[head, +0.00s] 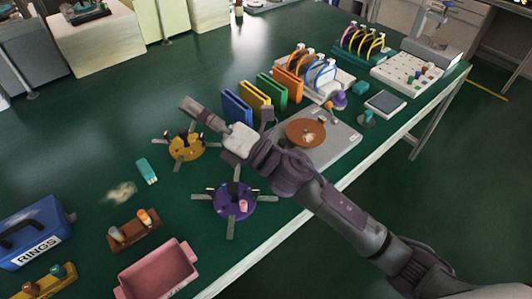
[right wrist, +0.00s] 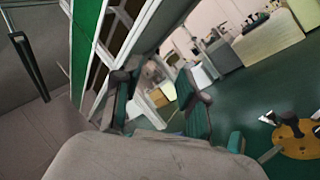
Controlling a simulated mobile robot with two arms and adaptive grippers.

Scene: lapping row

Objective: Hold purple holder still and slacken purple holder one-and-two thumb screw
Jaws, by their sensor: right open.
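The purple holder (head: 222,206) is a round purple disc on the green table, with grey arms sticking out around it. Dark upright parts and a small pink piece (head: 243,206) stand on it. I cannot tell which part is the one-and-two thumb screw. My right gripper (head: 226,106) is open and empty, held above the table beyond the purple holder, near the yellow holder and blue folder. Its spread fingers (right wrist: 158,80) also show in the right wrist view, with nothing between them. The purple holder is not visible there. My left gripper is in neither view.
A similar yellow holder (head: 186,150) stands behind the purple one; it also shows in the right wrist view (right wrist: 299,142). A pink bin (head: 150,277), brown rack (head: 134,238) and blue RINGS box (head: 28,236) are front left. A grey plate with a brown disc (head: 306,132) is right.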

